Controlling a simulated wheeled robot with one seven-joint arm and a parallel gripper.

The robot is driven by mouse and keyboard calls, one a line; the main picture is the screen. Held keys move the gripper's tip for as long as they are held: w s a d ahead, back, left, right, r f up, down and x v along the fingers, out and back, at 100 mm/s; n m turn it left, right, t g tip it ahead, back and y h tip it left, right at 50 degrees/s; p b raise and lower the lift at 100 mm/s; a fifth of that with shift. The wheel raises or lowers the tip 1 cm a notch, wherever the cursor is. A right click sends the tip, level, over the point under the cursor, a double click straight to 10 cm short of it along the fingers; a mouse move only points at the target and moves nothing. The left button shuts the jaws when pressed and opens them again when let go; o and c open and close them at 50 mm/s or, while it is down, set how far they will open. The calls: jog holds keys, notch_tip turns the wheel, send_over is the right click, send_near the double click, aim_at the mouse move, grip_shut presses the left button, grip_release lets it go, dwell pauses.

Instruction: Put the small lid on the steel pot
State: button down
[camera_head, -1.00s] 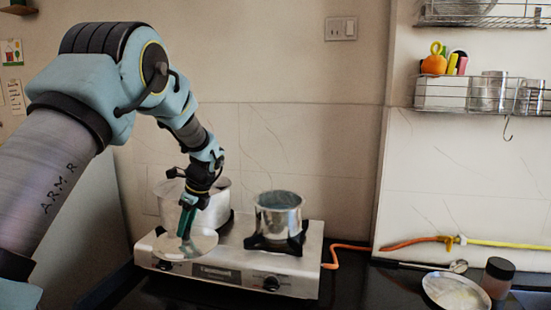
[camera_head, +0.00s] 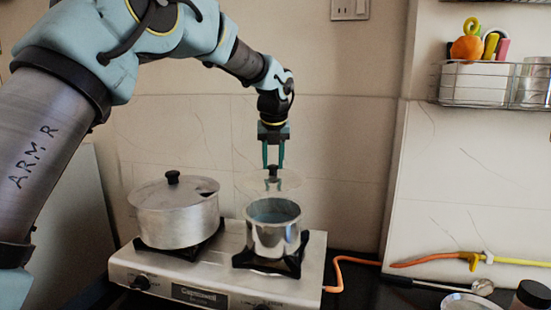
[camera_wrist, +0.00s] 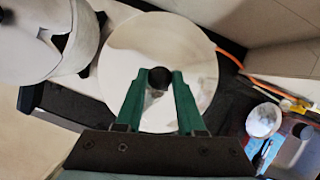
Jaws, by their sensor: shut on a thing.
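The small lid (camera_head: 290,181) is a flat, pale disc with a dark knob. My gripper (camera_head: 273,168) is shut on that knob and holds the lid roughly level in the air. The steel pot (camera_head: 273,240) is a small, shiny open pot on the right burner. The lid hangs a little above its rim, with a gap between them. In the wrist view my gripper (camera_wrist: 160,77) has its green fingers on either side of the knob, and the lid (camera_wrist: 185,45) hides the steel pot.
A larger aluminium pot (camera_head: 176,222) with its own black-knobbed lid stands on the left burner of the stove (camera_head: 215,285). An orange hose (camera_head: 337,275) runs right from the stove. A wire shelf (camera_head: 500,95) hangs on the wall at upper right.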

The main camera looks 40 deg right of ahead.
aim_at(273, 175)
jog(key=shift+f+b, duration=2.3)
jog(key=shift+f, duration=1.95)
jog(key=shift+f+b, duration=0.45)
jog(key=shift+f, duration=0.15)
jog(key=shift+s+a+f, duration=0.1)
jog(key=shift+a+f, duration=0.05)
jog(key=shift+f, duration=0.15)
jog(key=c, duration=0.8)
grip_release()
jog(key=o, duration=0.4)
jog(key=shift+c, duration=0.2)
jog(key=shift+r, duration=0.1)
